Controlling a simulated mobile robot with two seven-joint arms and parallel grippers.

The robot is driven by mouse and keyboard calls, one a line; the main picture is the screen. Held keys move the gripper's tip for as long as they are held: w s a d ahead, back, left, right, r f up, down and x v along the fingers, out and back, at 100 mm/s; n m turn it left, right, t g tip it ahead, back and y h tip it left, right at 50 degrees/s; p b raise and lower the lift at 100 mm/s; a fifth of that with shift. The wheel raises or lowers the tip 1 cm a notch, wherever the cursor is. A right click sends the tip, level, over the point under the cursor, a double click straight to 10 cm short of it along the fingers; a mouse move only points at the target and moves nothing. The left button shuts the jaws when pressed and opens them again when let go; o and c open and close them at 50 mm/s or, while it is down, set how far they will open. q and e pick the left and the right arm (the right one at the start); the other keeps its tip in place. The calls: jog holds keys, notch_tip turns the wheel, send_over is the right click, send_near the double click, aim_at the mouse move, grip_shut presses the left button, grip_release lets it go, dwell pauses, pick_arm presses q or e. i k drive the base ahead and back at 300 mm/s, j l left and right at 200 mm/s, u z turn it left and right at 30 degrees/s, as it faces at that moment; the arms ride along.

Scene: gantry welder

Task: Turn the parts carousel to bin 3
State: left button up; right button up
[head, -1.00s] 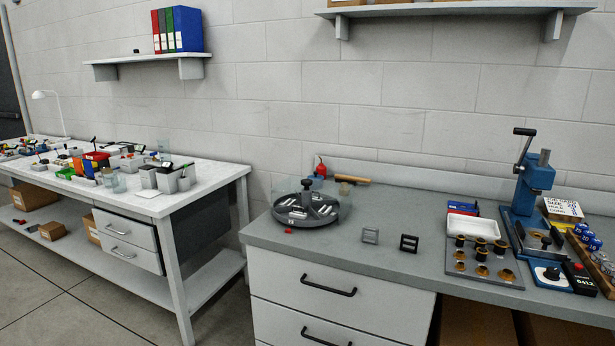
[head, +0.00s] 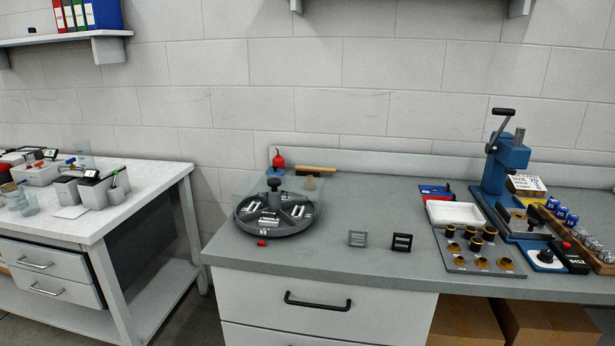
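The parts carousel (head: 278,231) is a round dark grey tray split into wedge bins, with a dark knob (head: 274,184) on a post at its middle. It stands at the left end of the grey bench top. Pale metal parts lie in several of its bins. A clear cover stands around its back part. A small red piece (head: 262,243) sits on the bench at its front edge. I cannot read any bin numbers at this size. Neither of my grippers shows in the head view.
Further right are a plate of brass-coloured parts (head: 480,262), a white tray (head: 456,215) and a blue press (head: 507,165). A red bottle (head: 278,160) stands behind the carousel. A white workbench (head: 150,195) is at left.

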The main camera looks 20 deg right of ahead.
aim_at(294, 214)
jog(key=i+j+z, duration=0.3)
jog(key=z, duration=0.2)
jog(key=i+j+z, duration=0.2)
jog(key=j+z, duration=0.25)
jog(key=i+j+z, duration=0.15)
jog(key=j+z, duration=0.35)
jog(key=l, duration=0.1)
